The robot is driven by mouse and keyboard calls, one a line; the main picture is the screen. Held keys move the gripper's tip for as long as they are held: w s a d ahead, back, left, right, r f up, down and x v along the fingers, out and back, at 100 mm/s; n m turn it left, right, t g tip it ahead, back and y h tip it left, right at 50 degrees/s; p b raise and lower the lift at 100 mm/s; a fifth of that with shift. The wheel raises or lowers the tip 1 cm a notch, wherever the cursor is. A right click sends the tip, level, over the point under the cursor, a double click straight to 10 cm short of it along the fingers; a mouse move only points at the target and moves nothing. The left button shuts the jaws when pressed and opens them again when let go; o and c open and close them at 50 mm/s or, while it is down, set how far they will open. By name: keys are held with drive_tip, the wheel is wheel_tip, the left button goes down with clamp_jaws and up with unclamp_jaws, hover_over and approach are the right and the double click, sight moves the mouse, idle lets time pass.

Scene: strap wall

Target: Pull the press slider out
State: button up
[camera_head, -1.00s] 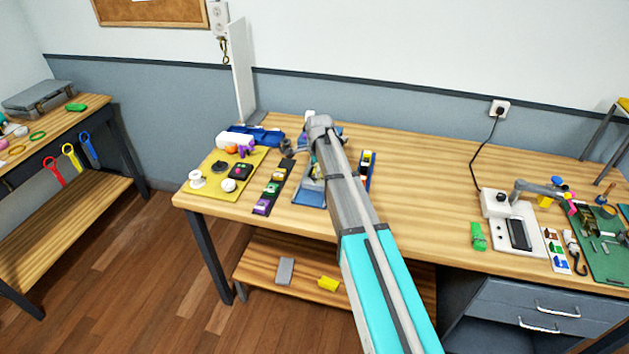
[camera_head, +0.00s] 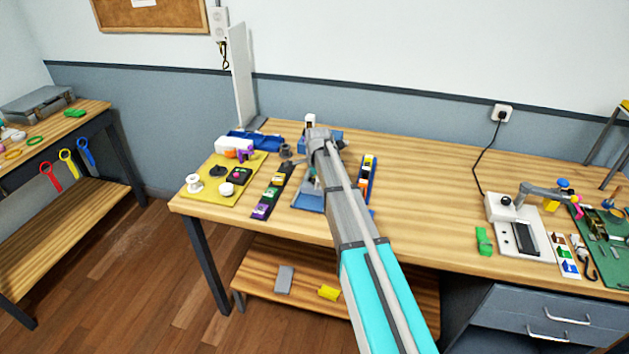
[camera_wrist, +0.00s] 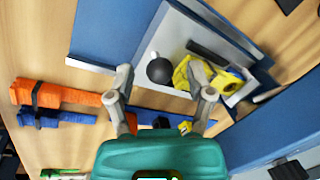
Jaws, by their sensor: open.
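My gripper (camera_wrist: 163,95) is open and empty in the wrist view, its two grey fingers spread apart. Just beyond the fingertips is a light grey tray-like part (camera_wrist: 178,38) on a blue base (camera_wrist: 118,30), which I take to be the press with its slider. A round black knob (camera_wrist: 160,70) and a yellow piece with a round opening (camera_wrist: 212,76) show on it. The knob lies between the finger lines, with no clear contact. In the head view my arm hides most of the press; part of its blue base (camera_head: 307,203) shows.
Orange (camera_wrist: 60,95) and blue (camera_wrist: 55,119) straps lie left of the fingers in the wrist view. In the head view, a yellow mat (camera_head: 207,193) with small parts and a dark strip (camera_head: 272,191) of coloured blocks lie left.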

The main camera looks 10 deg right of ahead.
clamp_jaws()
drive_tip(key=s+a, duration=0.1)
drive_tip(key=s, duration=0.2)
drive_tip(key=s+a, duration=0.2)
drive_tip(key=s, duration=0.2)
drive_tip(key=s+a, duration=0.1)
drive_tip(key=s, duration=0.2)
drive_tip(key=shift+s+a, duration=0.2)
drive_tip(key=shift+a, duration=0.15)
unclamp_jaws()
drive_tip(key=shift+s, duration=0.1)
